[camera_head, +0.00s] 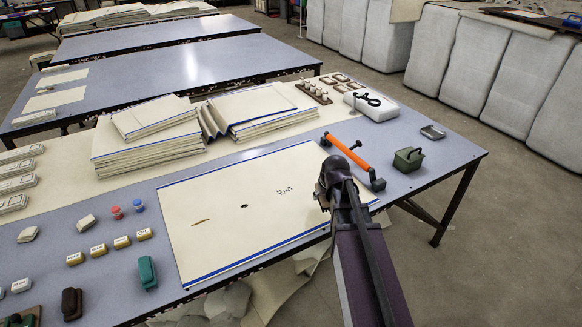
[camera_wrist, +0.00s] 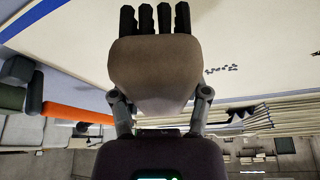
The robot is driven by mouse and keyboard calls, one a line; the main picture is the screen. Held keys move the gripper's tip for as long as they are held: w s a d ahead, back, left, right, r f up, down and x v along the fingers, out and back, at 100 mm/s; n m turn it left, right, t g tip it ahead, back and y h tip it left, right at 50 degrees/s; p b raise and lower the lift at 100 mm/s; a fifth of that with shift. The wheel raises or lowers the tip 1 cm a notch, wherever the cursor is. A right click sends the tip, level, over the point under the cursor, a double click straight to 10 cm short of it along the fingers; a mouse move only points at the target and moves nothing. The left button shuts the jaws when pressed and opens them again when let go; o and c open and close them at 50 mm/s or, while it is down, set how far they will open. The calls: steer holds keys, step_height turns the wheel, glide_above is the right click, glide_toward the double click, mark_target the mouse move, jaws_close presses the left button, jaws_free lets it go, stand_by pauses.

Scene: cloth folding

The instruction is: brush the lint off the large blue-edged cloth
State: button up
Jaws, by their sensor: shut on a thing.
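The large blue-edged cloth (camera_head: 225,240) lies flat on the near table. On it are a cluster of small dark specks (camera_head: 283,190), a small dark spot (camera_head: 244,206) and a thin brown streak (camera_head: 200,221). My gripper (camera_head: 324,194) is over the cloth's right end. In the wrist view my gripper (camera_wrist: 160,95) is shut on a brown brush (camera_wrist: 155,70), its two fingers on either side of the body. The dark bristle tufts point toward the cloth (camera_wrist: 260,40); whether they touch it I cannot tell. The head view mostly hides the brush behind my arm.
An orange-handled tool (camera_head: 347,152) lies just beyond the cloth's right end, with a green container (camera_head: 408,159) further right. Stacked folded cloths (camera_head: 150,145) stand behind. Small tan blocks (camera_head: 97,250) and a green brush-like object (camera_head: 147,272) sit left of the cloth.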

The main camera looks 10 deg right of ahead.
steer(key=shift+w+r, duration=0.1)
steer(key=shift+w, duration=0.35)
steer(key=w+a+r+n+p, duration=0.1)
steer(key=w+a, duration=0.2)
steer(key=w, duration=0.3)
steer(key=w+a+r+n+y+p, duration=0.1)
steer(key=w+a+n+p, duration=0.1)
steer(key=w+a, duration=0.2)
steer(key=w, duration=0.3)
steer(key=shift+a+r+n, duration=0.25)
steer(key=shift+r+n, duration=0.05)
steer(key=shift+r, duration=0.05)
steer(key=shift+s+f, duration=0.1)
